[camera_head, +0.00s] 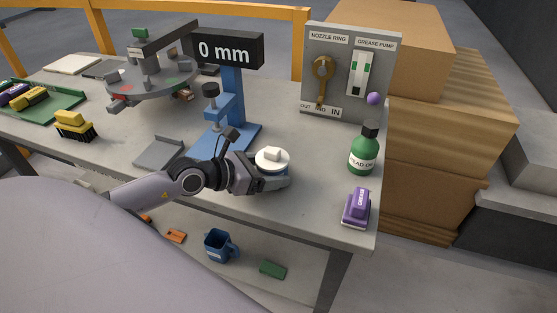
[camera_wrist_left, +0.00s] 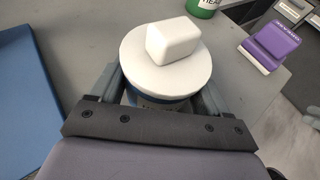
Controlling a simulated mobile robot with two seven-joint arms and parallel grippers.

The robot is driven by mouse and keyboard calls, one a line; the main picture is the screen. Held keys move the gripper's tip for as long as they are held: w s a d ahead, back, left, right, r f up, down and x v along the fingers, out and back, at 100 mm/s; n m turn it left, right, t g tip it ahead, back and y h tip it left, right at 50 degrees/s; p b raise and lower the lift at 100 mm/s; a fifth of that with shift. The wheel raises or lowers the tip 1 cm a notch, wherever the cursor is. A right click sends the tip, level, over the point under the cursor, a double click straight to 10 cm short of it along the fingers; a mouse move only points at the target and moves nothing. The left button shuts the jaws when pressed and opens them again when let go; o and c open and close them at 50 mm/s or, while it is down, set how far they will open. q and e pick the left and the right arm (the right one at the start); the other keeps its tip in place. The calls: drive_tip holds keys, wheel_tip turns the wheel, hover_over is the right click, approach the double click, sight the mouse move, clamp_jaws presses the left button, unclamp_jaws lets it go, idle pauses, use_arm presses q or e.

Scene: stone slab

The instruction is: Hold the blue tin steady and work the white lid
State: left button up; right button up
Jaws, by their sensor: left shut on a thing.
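The blue tin (camera_wrist_left: 160,103) stands on the grey slab top near its front edge, mostly hidden by my gripper. The round white lid (camera_head: 272,160) with a block-shaped knob sits on top of the tin. The lid also fills the middle of the left wrist view (camera_wrist_left: 140,72). My left gripper (camera_head: 274,178) has one finger on each side of the tin and is shut on it, below the lid. The lid looks level and covers the tin's mouth.
A blue stand (camera_head: 228,140) with a "0 mm" display rises behind left. A grey panel (camera_head: 346,75) stands at the back. The slab between tin and bottle is clear.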

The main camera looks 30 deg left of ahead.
use_arm(q)
drive_tip(key=o, duration=1.5)
drive_tip(key=shift+c, duration=0.2)
drive_tip(key=shift+v, duration=6)
